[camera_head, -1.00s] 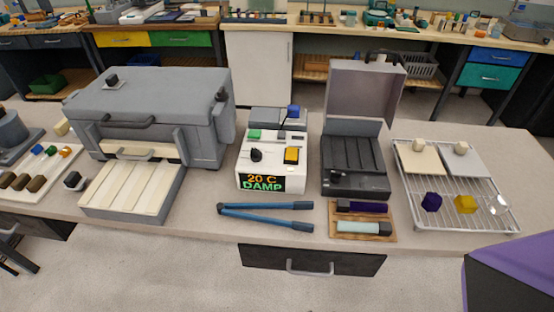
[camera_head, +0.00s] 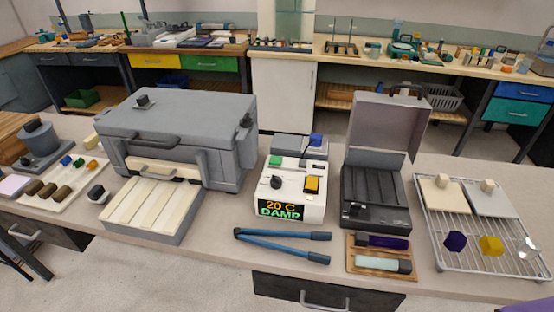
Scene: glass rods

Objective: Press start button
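A white control box (camera_head: 291,189) stands in the middle of the bench. Its display (camera_head: 280,209) reads "20 C DAMP". On its top are a green button (camera_head: 275,161), a black knob (camera_head: 276,182), a yellow-orange button (camera_head: 312,184) and a small black lever or switch (camera_head: 303,163). A blue block (camera_head: 316,139) shows at its back edge. I cannot read any label that says start. Neither of my grippers is in view.
A grey kiln-like box (camera_head: 178,135) with a ribbed cream tray (camera_head: 152,207) is left of the control box. An open grey case (camera_head: 375,195) and a wire rack (camera_head: 481,237) are to the right. Blue tongs (camera_head: 283,246) lie in front.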

